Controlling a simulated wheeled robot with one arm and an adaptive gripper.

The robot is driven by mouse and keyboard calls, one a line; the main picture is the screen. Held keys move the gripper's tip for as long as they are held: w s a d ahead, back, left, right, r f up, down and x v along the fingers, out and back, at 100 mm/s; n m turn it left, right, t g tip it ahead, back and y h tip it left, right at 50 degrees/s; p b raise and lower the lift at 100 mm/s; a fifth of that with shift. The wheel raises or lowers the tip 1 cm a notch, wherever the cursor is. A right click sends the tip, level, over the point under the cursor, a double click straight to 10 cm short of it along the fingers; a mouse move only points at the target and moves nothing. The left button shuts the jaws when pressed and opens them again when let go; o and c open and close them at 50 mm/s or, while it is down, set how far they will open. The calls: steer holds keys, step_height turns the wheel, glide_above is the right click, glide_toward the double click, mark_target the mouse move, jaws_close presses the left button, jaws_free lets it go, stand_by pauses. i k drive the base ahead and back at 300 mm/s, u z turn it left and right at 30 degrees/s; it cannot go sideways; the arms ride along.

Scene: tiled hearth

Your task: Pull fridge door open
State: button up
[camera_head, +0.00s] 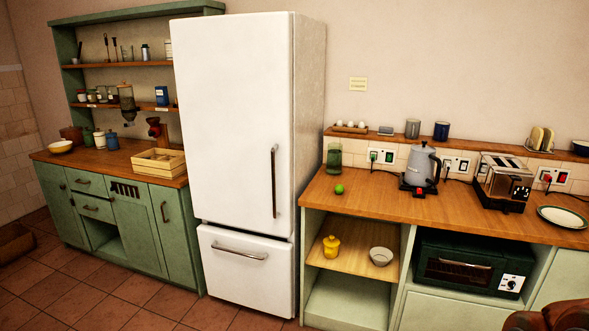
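A tall white fridge (233,110) stands against the wall in the middle of the head view. Its large upper door is shut and has a dark vertical handle (274,182) near its right edge. Below is a white drawer (246,268), also shut, with a horizontal metal handle. My gripper does not show in this view. Nothing touches the fridge handle.
A green cabinet (120,220) with shelves above stands left of the fridge. A wooden counter (350,195) adjoins on the right, carrying a kettle (421,168) and a toaster (503,180). Tiled floor (110,305) is visible at the lower left.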

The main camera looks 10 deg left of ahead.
mark_target(233, 72)
steer(key=i, duration=1.25)
steer(key=u, duration=3.45)
steer(key=i, duration=1.2)
steer(key=z, duration=2.4)
